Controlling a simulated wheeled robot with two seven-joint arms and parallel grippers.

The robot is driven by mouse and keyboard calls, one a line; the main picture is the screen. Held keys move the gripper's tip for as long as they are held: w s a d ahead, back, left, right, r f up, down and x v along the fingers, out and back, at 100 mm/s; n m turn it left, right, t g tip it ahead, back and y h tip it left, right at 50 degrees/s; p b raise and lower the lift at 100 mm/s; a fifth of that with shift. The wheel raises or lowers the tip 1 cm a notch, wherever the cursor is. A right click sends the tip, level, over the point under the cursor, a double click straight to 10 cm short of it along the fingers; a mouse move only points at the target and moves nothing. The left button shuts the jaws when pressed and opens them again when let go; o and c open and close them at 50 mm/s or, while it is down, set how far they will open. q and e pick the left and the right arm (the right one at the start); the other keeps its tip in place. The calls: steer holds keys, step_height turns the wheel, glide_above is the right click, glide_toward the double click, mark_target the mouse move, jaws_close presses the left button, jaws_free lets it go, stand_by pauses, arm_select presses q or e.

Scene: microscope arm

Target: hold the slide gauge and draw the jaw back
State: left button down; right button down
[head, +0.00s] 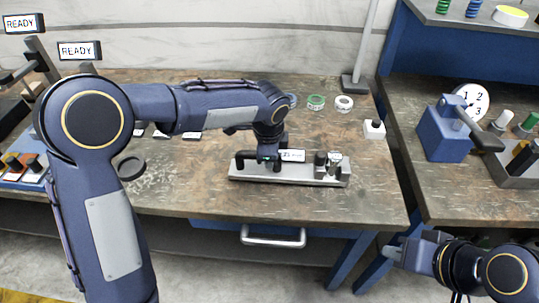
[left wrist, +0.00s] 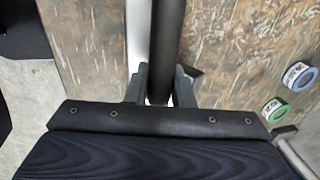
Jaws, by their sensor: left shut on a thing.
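A long light-grey metal fixture, which looks like the slide gauge (head: 300,178), lies on the table near its front edge. It carries a small white label plate (head: 292,156) and short dark and metal posts at its right end (head: 327,164). Which part is the jaw, I cannot tell. My left gripper (head: 268,160) points down over the fixture's left part and is shut on a dark bar (left wrist: 166,45), which runs between its fingers in the left wrist view. The arm hides part of the fixture. My right gripper (head: 393,252) is apart from it, low at the right beyond the table; its finger gap is unclear.
Several tape rolls (head: 316,102) and a white block with a black knob (head: 374,129) sit behind and right of the fixture. A stand with a grey pole (head: 354,84) is at the back. A blue device (head: 444,133) occupies the right bench. A drawer handle (head: 272,238) is below the table.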

steer(key=shift+f, duration=0.25)
stand_by(0.7)
steer(key=c, duration=2.1)
jaws_free()
